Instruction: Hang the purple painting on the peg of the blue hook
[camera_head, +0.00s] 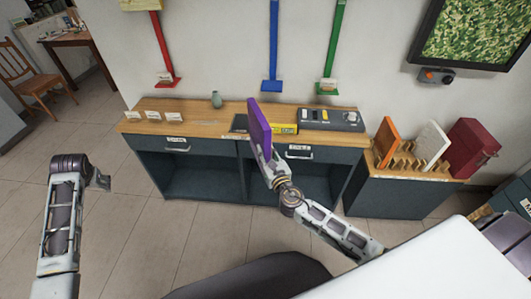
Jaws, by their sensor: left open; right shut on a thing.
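The purple painting (260,130) is held upright, seen nearly edge-on, in front of the cabinet. My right gripper (273,172) is shut on its lower part; the fingers are partly hidden behind the painting. The blue hook (272,50) is a long vertical strip on the wall, up and slightly right of the painting, with a wider foot at its lower end. Its peg is too small to make out clearly. The painting is apart from the hook. My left gripper (103,181) is open and empty over the floor at left.
A red hook (163,50) and a green hook (334,45) flank the blue one. A wooden-topped cabinet (180,108) stands below, bearing a small vase (216,99), cards, a yellow box (284,129) and a grey device (330,118). A rack (405,162) with orange, white and dark red panels stands right.

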